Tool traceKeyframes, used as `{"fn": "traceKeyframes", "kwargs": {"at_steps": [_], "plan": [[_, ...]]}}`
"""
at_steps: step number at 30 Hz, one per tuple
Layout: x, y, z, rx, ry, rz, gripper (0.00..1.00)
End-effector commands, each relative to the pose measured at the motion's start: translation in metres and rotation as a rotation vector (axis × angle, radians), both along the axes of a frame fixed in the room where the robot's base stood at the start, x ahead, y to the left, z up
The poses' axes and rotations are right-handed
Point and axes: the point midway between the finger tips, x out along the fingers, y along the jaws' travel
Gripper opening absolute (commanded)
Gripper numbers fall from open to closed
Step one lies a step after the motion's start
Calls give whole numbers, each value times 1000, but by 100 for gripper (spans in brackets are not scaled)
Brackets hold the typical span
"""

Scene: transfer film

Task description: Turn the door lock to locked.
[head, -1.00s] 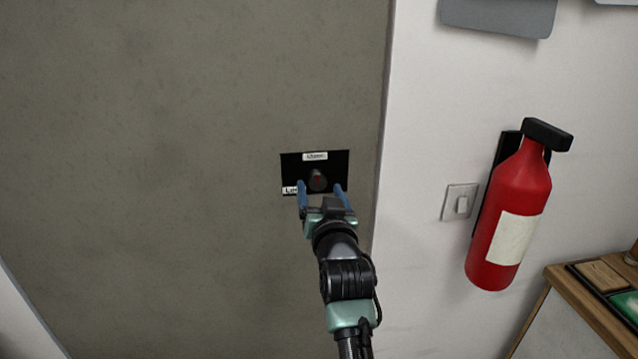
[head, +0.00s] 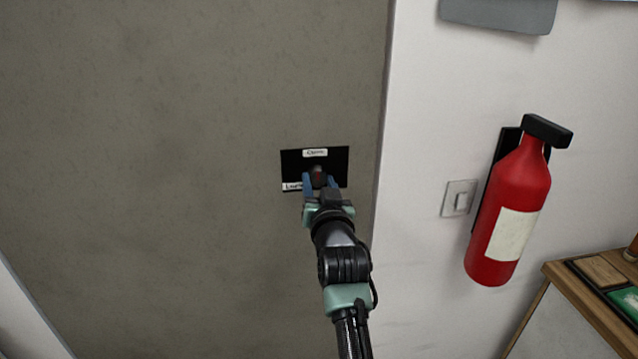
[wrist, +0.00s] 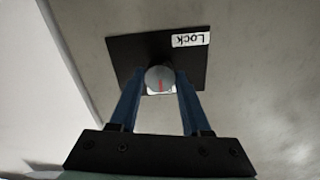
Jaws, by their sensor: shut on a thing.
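The door lock is a black plate (head: 335,160) on the grey door (head: 180,150), near its right edge. A white label at the plate's top seems to read "Open"; one at its lower left (head: 292,186) is partly covered by a finger. In the wrist view a label (wrist: 190,39) reads "Lock". The round grey knob (wrist: 160,76) has a red line on its face. In the head view the line points roughly up, towards the top label. My gripper (head: 321,182) has its blue fingers shut on the knob, one on either side.
A red fire extinguisher (head: 510,215) hangs on the white wall right of the door. A light switch (head: 459,198) is between it and the door edge. A wooden counter (head: 590,310) stands at the lower right. The door around the plate is clear.

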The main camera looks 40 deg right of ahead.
Motion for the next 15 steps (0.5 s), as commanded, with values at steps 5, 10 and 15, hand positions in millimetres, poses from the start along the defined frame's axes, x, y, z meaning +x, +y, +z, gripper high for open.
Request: {"fn": "traceKeyframes", "kwargs": {"at_steps": [5, 10, 15], "plan": [[0, 0, 0, -2, 1, 0, 0], [0, 0, -1, -25, 15, 0, 0], [0, 0, -3, -91, 56, 0, 0]]}}
